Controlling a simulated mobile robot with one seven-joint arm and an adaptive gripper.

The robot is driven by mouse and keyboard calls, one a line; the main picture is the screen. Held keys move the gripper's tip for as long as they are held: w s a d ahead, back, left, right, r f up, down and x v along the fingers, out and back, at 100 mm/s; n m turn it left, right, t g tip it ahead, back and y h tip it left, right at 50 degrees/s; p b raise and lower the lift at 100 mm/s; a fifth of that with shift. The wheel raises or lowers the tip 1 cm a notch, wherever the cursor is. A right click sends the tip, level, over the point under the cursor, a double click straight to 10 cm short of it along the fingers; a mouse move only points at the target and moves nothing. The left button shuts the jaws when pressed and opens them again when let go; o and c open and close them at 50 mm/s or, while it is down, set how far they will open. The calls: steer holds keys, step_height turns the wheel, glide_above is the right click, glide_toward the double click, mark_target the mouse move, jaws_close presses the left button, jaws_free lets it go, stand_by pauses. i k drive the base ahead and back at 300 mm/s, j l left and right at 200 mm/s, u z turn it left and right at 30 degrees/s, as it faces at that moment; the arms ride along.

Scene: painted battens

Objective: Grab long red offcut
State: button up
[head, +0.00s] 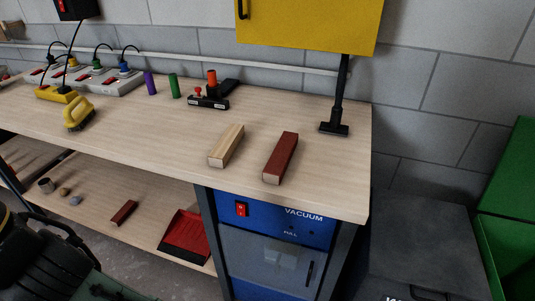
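A long red offcut (282,156) lies on the wooden workbench (330,190), near its front edge at the right. Its top and side are painted dark red, and its near end is bare wood. A bare wooden batten (227,146) of similar length lies just left of it, apart from it. A shorter red offcut (124,213) lies on the lower shelf (100,190).
A black upright tool with a flat foot (335,128) stands right of the red offcut. Behind are coloured cylinders (174,86), a black tool (208,102) and power strips (110,82). A yellow brush (78,113) lies left. A red dustpan (186,236) is below.

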mark_target(273, 173)
steer(key=l+u, duration=0.1)
steer(key=l, duration=0.6)
steer(key=k+l, duration=0.1)
steer(key=l, duration=0.6)
steer(key=u, duration=0.05)
